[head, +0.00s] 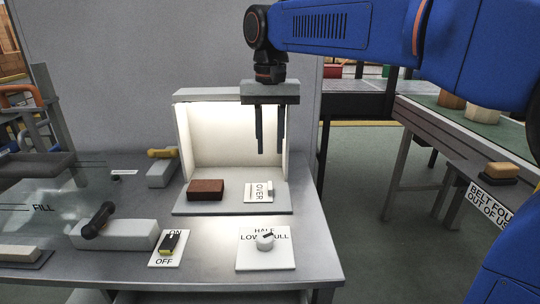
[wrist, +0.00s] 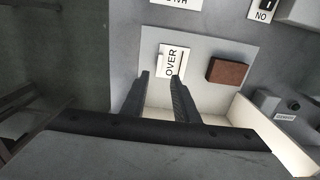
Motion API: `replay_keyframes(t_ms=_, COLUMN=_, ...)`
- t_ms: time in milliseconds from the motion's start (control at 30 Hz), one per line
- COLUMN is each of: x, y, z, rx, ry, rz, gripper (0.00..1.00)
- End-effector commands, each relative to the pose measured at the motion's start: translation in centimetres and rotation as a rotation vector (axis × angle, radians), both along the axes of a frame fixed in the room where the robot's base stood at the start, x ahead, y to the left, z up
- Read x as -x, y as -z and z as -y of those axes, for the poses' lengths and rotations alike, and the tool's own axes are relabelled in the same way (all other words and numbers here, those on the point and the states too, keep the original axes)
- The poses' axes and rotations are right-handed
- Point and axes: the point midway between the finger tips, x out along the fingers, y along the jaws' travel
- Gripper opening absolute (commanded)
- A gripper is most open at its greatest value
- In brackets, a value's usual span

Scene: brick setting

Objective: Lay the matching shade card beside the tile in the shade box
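The shade box (head: 233,134) is a pale, open-fronted box, brightly lit inside, on the grey metal bench. A brown-red tile (head: 206,188) lies on the left of its base plate (head: 222,209); it also shows in the wrist view (wrist: 228,71). To its right, apart from it, lies a white card marked "OVER" (head: 255,194) with a small raised white tab. It also shows in the wrist view (wrist: 173,58). My gripper (head: 270,150) points down above this card, fingers apart and nothing between them; it shows in the wrist view (wrist: 162,78). I cannot make out any coloured shade card.
In front are a LOW/HALF/FULL dial (head: 265,241) and an ON/OFF switch (head: 169,245). Grey blocks with a black handle (head: 101,219) and a yellow handle (head: 162,153) stand left. A glassy surface marked FILL (head: 42,207) is farther left. A belt table (head: 423,118) stands right across a floor gap.

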Motion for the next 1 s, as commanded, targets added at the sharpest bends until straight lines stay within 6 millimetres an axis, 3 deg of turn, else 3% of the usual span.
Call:
replay_keyframes(t_ms=367, x=0.4, y=-0.5, z=0.9, rx=-0.005, ry=0.001, rz=0.008, gripper=0.27)
replay_keyframes(t_ms=467, x=1.3, y=-0.1, z=2.9, rx=-0.014, ry=0.002, rz=0.027, gripper=0.27)
replay_keyframes(t_ms=667, x=4.7, y=2.1, z=8.9, rx=-0.038, ry=-0.003, rz=0.096, gripper=0.27)
replay_keyframes(t_ms=1000, x=12.1, y=8.1, z=17.5, rx=-0.048, ry=-0.015, rz=0.229, gripper=0.27)
